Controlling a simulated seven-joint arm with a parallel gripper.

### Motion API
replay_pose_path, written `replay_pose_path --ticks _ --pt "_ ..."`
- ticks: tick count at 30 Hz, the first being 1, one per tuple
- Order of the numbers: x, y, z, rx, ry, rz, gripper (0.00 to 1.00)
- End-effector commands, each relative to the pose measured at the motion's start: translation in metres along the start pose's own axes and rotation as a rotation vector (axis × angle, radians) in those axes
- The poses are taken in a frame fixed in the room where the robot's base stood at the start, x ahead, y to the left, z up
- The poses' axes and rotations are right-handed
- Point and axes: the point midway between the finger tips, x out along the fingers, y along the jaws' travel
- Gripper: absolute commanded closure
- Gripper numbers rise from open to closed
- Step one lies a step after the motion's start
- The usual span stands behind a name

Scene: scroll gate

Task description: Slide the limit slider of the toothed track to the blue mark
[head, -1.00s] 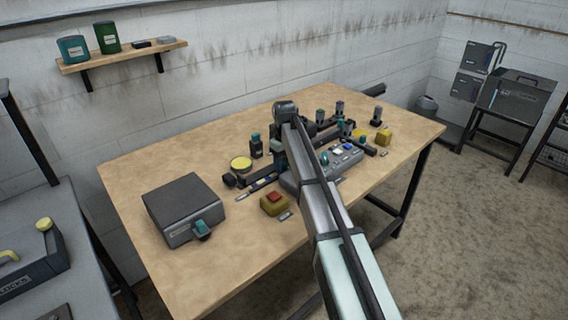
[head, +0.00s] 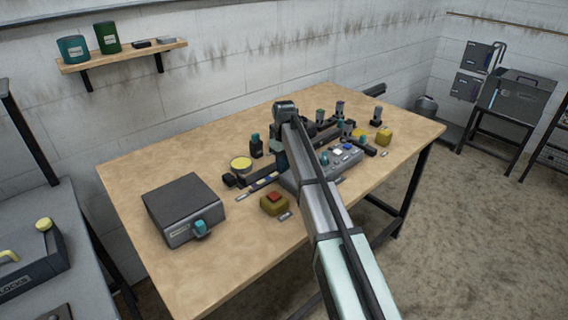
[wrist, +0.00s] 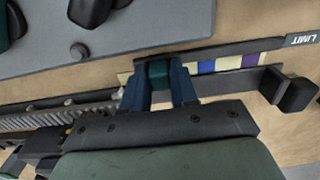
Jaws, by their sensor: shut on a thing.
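In the wrist view, the two dark blue fingers of my gripper (wrist: 158,82) are shut on a teal limit slider (wrist: 158,69), one finger on each side. The slider sits on a dark rail with a strip of coloured marks. The blue mark (wrist: 206,67) is just right of the right finger, apart from the slider. A purple mark (wrist: 250,61) lies farther right, with pale patches between. The toothed track (wrist: 60,120) runs at the left. In the head view my arm hides most of the gripper and slider; the marked strip (head: 264,182) shows left of it.
A grey control panel (head: 335,168) stands beside the rail. In the wrist view a LIMIT label (wrist: 301,39) and a black end block (wrist: 295,91) are at the right. A yellow box with a red button (head: 274,203) and a grey box (head: 184,208) stand nearby.

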Motion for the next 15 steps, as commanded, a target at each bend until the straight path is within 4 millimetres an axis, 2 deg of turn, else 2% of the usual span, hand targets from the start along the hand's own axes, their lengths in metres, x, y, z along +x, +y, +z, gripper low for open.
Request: replay_pose_path --ticks 5,12,15 --pt "0.000 -0.007 0.000 0.000 0.000 0.000 1.00" --pt "0.000 -0.049 0.001 -0.001 -0.001 -0.002 1.00" --pt "0.000 -0.060 0.000 0.000 -0.001 -0.002 1.00"
